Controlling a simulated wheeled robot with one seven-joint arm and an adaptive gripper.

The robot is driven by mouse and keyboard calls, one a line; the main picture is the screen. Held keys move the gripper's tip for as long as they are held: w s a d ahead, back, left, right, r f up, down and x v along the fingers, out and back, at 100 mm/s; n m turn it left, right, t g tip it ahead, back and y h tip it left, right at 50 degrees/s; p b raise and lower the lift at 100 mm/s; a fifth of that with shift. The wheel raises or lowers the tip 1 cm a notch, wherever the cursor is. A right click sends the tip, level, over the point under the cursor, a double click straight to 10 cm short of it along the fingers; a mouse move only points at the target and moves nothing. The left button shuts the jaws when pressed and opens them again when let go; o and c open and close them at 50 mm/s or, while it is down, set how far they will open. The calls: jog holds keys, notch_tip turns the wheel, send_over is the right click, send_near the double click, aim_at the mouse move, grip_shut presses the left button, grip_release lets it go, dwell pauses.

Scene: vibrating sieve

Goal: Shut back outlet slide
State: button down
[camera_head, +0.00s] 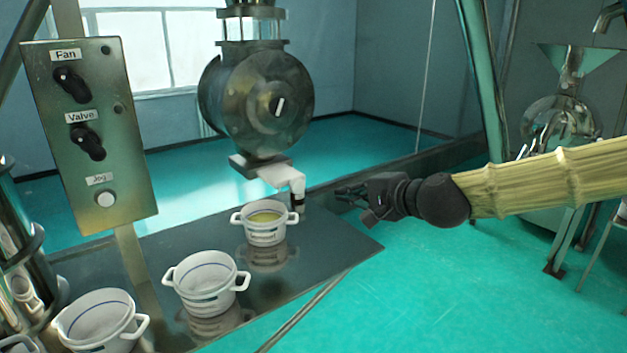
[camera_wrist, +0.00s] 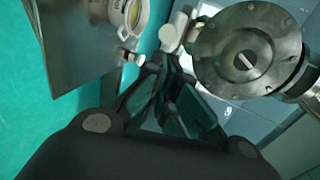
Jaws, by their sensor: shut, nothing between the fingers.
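A round metal housing (camera_head: 262,105) hangs at the back, and a flat metal piece (camera_head: 258,163) sits at its foot. From there a white bent spout (camera_head: 288,180) with a dark band points down. I cannot tell which part is the outlet slide, or whether it is open. A white pot with yellowish contents (camera_head: 265,219) stands below the spout. My gripper (camera_head: 345,194) is shut and empty, to the right of the spout and apart from it. In the wrist view my gripper (camera_wrist: 168,72) shows near the white spout (camera_wrist: 174,32), with the pot (camera_wrist: 133,14) beyond.
Two more white pots, a middle one (camera_head: 205,284) and a front one (camera_head: 100,322), stand along the dark bench (camera_head: 325,243). A control panel (camera_head: 89,135) with Fan and Valve knobs stands at left. A machine with a funnel (camera_head: 578,60) is at right. Open floor lies beyond the bench's right edge.

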jog(key=p, duration=0.3)
send_near(304, 186)
jog(key=shift+f, duration=0.65)
jog(key=shift+w+r+p+x, duration=0.15)
jog(key=shift+p+x, duration=0.25)
jog(key=shift+x, duration=0.65)
jog(key=shift+r+p+x, duration=0.25)
jog(key=shift+p+x, duration=0.1)
jog(key=shift+x, duration=0.65)
jog(key=shift+w+r+p+x, duration=0.15)
jog(key=shift+p+x, duration=0.25)
jog(key=shift+x, duration=0.65)
jog(key=shift+r, duration=0.1)
